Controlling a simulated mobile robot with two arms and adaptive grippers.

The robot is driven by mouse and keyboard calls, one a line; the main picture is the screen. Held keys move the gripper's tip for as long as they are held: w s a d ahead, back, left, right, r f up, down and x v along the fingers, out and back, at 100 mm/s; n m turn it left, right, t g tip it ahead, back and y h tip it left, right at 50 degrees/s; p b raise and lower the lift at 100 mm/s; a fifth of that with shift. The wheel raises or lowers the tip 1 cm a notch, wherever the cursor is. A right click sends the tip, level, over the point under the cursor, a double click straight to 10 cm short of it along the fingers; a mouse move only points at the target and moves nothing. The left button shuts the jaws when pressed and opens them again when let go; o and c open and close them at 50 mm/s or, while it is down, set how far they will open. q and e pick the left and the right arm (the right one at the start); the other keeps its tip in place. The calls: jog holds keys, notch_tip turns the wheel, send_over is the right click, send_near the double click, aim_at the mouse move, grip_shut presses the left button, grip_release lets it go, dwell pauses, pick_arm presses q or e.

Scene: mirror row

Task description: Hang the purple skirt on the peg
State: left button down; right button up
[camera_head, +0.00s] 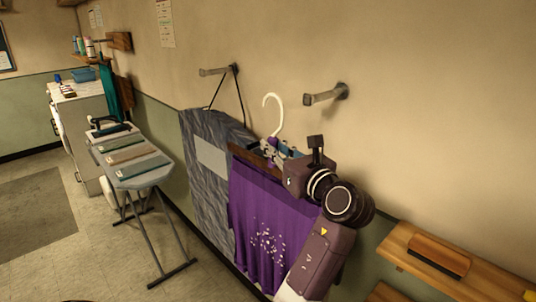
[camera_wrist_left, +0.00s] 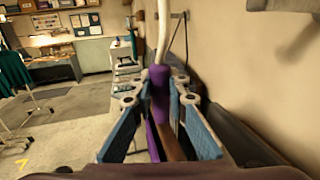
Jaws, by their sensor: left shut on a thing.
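The purple skirt (camera_head: 262,215) hangs from a wooden hanger (camera_head: 250,159) with a white hook (camera_head: 272,112). My left gripper (camera_head: 272,150) is shut on the hanger's purple neck, just below the hook; the neck shows between the fingers in the left wrist view (camera_wrist_left: 160,92). A bare peg (camera_head: 325,95) sticks out of the wall to the right of the hook and slightly higher. The hook is apart from it in the head view. Another peg (camera_head: 216,71), to the left, carries a grey patterned bag (camera_head: 205,190) by a dark strap. My right gripper is not in view.
The skirt overlaps the grey bag in the head view. An ironing board (camera_head: 130,160) with folded cloths stands to the left. A wooden shelf (camera_head: 400,240) is at the lower right. The floor (camera_head: 110,265) at the front left is clear.

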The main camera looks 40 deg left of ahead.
pick_arm(q)
jog(key=w+d+f+b, duration=0.1)
jog(key=w+b, duration=0.4)
jog(key=w, duration=1.1)
jog(key=shift+w+d+f, duration=0.15)
jog(key=shift+w+f, duration=0.1)
jog(key=shift+w, duration=0.1)
dwell(0.8)
jog(key=c, duration=1.8)
grip_release()
jog(key=shift+o, duration=0.2)
jog(key=shift+f, duration=0.15)
